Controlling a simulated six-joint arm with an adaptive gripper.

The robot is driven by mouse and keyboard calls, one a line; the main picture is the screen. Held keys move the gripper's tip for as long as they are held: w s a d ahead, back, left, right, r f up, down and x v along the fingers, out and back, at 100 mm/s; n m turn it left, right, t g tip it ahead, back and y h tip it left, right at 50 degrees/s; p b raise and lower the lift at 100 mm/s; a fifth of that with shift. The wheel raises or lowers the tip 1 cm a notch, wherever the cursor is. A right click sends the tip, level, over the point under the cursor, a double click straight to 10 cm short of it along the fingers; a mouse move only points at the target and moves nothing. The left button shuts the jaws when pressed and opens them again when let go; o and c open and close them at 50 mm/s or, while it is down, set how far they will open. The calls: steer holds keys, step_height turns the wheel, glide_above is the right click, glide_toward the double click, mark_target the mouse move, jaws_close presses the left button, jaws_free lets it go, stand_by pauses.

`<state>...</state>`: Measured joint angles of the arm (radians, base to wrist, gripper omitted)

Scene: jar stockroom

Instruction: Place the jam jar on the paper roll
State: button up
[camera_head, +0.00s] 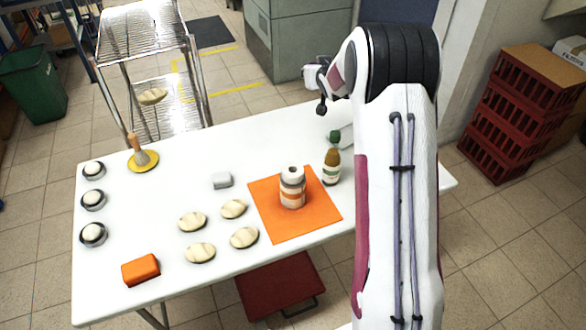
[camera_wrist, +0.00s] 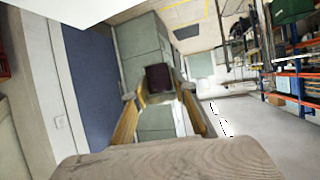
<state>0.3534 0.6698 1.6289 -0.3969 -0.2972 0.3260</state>
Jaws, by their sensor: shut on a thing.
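In the wrist view my gripper (camera_wrist: 158,92) is shut on a dark maroon, squarish thing, which I take to be the jam jar (camera_wrist: 160,77). In the head view my gripper (camera_head: 321,90) is raised beyond the back edge of the table, behind the roll and well apart from it. The jar is not clear in the head view.
An orange block (camera_head: 140,270) is at the front left. The table (camera_head: 190,160) is clear at the back middle.

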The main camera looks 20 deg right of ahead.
steer(key=shift+s+d+r, duration=0.65)
steer(key=shift+s+r, duration=0.45)
steer(key=shift+r, duration=0.05)
steer(key=n+g+y, duration=0.2)
steer(key=n+y, duration=0.8)
glide_above(293, 169)
step_height(293, 169, down, 4)
steer(key=shift+r, duration=0.25)
steer(key=shift+f, duration=3.1)
steer(key=shift+f, duration=1.9)
